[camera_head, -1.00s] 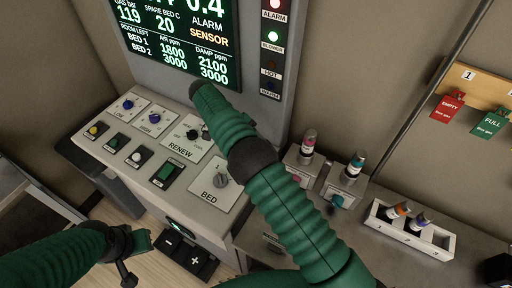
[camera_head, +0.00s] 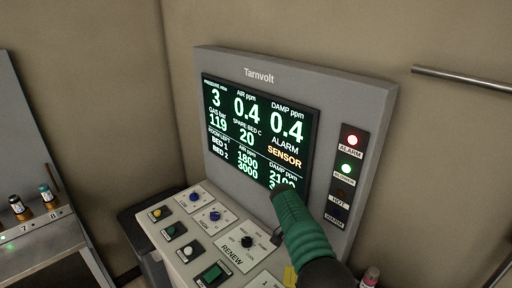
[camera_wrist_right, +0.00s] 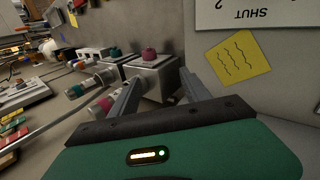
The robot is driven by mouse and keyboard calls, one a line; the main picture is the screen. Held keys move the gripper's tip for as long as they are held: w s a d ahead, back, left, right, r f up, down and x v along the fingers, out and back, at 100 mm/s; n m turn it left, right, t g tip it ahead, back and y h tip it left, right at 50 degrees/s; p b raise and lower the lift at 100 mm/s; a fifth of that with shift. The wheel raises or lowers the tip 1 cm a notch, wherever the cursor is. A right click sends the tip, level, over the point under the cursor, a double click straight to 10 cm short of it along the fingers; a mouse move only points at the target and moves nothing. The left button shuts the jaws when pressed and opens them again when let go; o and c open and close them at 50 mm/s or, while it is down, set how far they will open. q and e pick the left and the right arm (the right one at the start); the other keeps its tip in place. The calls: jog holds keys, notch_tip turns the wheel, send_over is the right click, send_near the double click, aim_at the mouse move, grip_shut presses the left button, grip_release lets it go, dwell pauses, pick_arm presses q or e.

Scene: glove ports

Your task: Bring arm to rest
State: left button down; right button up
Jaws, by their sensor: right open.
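My right arm (camera_head: 308,240) comes up from the lower right in the head view and stands in front of the console. It covers the lower right of the screen and part of the panel. In the right wrist view my right gripper (camera_wrist_right: 160,88) has its two fingers spread apart, with nothing held between them. A pale box with a pink knob (camera_wrist_right: 149,54) shows behind the fingers; I cannot tell whether they touch it. My left gripper is out of view.
The Tarnvolt console (camera_head: 367,90) has a lit screen (camera_head: 250,125), a lit red alarm lamp (camera_head: 352,140) and a knob panel. A rack with vials (camera_head: 50,217) stands at the left. A yellow note (camera_wrist_right: 238,58) is near the right finger in the wrist view.

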jog(key=s+f+n+t+y, duration=0.2)
jog(key=s+n+t+y, duration=0.3)
jog(key=s, duration=1.4)
jog(key=n+t, duration=0.3)
jog(key=shift+a+n, duration=0.3)
jog(key=shift+a, duration=0.1)
jog(key=shift+d+f, duration=0.1)
jog(key=shift+f, duration=0.1)
jog(key=shift+s, duration=0.1)
